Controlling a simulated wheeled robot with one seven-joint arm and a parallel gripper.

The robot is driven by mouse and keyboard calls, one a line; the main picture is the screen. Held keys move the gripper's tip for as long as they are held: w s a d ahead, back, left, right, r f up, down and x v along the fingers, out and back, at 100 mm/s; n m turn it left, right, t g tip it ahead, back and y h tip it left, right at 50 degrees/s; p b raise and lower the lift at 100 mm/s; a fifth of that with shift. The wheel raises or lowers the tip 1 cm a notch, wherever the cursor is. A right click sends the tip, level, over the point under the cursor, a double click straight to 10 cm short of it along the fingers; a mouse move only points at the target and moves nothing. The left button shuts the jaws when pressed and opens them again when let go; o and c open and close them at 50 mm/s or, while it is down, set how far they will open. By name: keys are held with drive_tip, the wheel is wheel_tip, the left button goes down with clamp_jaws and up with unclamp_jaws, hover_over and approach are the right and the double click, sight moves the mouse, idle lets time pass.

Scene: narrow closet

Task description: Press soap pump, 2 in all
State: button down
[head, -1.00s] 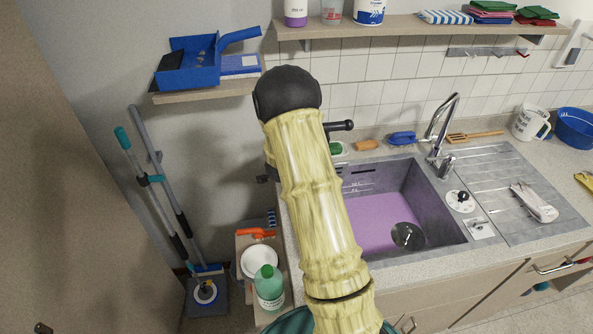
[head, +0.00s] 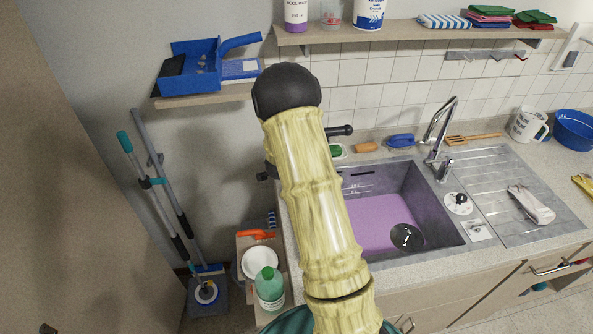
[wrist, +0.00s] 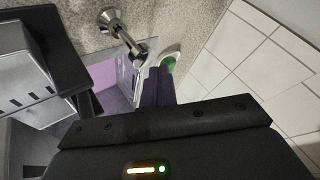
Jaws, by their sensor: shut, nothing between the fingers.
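A chrome fitting with a round base and a short spout (wrist: 118,28) stands on the counter in the wrist view. It may be the soap pump, but I cannot tell it surely from a tap. In the head view no soap pump shows clearly; my arm covers the counter left of the sink. My gripper (wrist: 160,88) is shut and empty, its dark fingers pointing towards the counter near the green sponge (wrist: 170,62) in its white dish. I cannot tell whether it touches anything. The gripper is mostly hidden behind my arm in the head view.
The sink (head: 440,200) holds purple liquid, with a tap (head: 440,135) behind it. An orange sponge (head: 366,148) and a blue brush (head: 400,141) lie along the tiled wall. A shelf (head: 420,30) hangs above. A green bottle (head: 269,287) stands low left of the counter.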

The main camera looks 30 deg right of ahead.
drive_tip(key=shift+r, duration=0.25)
wheel_tip(320, 180, up, 5)
drive_tip(key=p, duration=0.4)
drive_tip(key=shift+f, duration=0.1)
drive_tip(key=shift+a, duration=0.1)
idle(0.8)
drive_tip(key=s+a+r+n+g+y+b, duration=0.1)
drive_tip(key=s+a+r+n+y, duration=0.25)
drive_tip(key=s+a+n, duration=0.35)
drive_tip(key=s+a+r+n+g+y+b, duration=0.1)
drive_tip(key=s+a+r+n+y, duration=0.3)
drive_tip(key=s+a, duration=0.45)
drive_tip(key=s+a+r+n+g+h, duration=0.1)
drive_tip(key=s+n+g, duration=0.1)
drive_tip(key=s+n, duration=0.4)
drive_tip(key=s, duration=0.4)
drive_tip(key=shift+s+a, duration=0.2)
drive_tip(key=shift+s, duration=0.2)
drive_tip(key=shift+r+h, duration=0.1)
drive_tip(key=shift+h, duration=0.15)
